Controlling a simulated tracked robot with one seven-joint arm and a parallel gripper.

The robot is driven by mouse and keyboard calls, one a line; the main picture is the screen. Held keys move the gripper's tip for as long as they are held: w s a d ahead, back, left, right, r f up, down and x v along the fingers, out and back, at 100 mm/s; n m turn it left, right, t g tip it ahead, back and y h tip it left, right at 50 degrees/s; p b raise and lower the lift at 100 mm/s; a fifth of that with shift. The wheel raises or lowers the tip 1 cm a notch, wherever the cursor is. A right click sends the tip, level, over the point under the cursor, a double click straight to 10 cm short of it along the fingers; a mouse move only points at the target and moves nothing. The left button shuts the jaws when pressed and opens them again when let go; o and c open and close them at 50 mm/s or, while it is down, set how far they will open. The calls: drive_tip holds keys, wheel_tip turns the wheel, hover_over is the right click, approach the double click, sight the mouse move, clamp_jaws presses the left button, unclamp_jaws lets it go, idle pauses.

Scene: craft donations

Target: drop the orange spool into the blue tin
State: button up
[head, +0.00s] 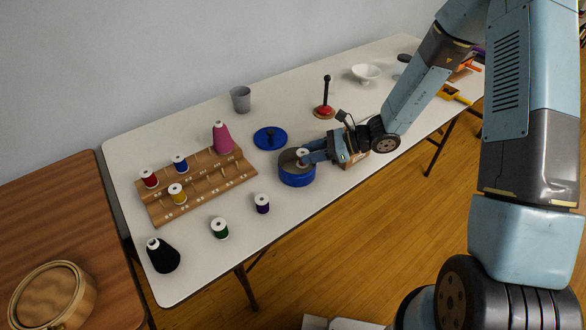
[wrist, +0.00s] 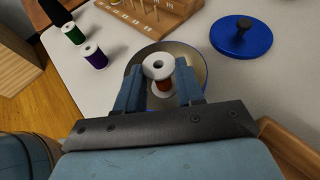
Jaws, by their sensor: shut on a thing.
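The orange spool (wrist: 161,86) is gripped upright between the fingers of my gripper (wrist: 160,90) in the wrist view. My gripper (head: 305,158) is shut on it. The blue tin (head: 297,177) stands open on the white table in the head view, and the spool is over its opening. In the wrist view the tin's rim (wrist: 203,65) shows around the spool and fingers. I cannot tell how far the spool's lower end is from the tin's floor. The blue lid (head: 270,138) lies on the table behind the tin.
A wooden rack (head: 205,187) with several spools and a pink cone (head: 222,139) is to the left. A purple spool (head: 262,204), a green spool (head: 220,229) and a black cone (head: 162,256) stand near the front edge. A wooden box (head: 354,160) is beside my gripper.

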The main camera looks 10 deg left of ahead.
drive_tip(key=o, duration=1.1)
drive_tip(key=shift+d, duration=0.1)
drive_tip(key=v, duration=1.3)
drive_tip(key=shift+d+r, duration=0.1)
drive_tip(key=shift+d, duration=0.15)
drive_tip(key=s+d+r+n+t+h, duration=0.2)
drive_tip(key=s+d+r+n+h, duration=0.2)
drive_tip(key=r, duration=0.5)
drive_tip(key=s+d+r+n+t+h, duration=0.3)
drive_tip(key=s+d+r+n+h, duration=0.2)
drive_tip(key=s+d+r, duration=0.4)
drive_tip(key=s+d+r+n+t+h, duration=0.3)
drive_tip(key=s+d+r+n, duration=0.3)
drive_tip(key=r, duration=0.5)
drive_tip(key=shift+s+d+n+h, duration=0.2)
drive_tip(key=shift+s+n+h, duration=0.45)
drive_tip(key=shift+s, duration=0.3)
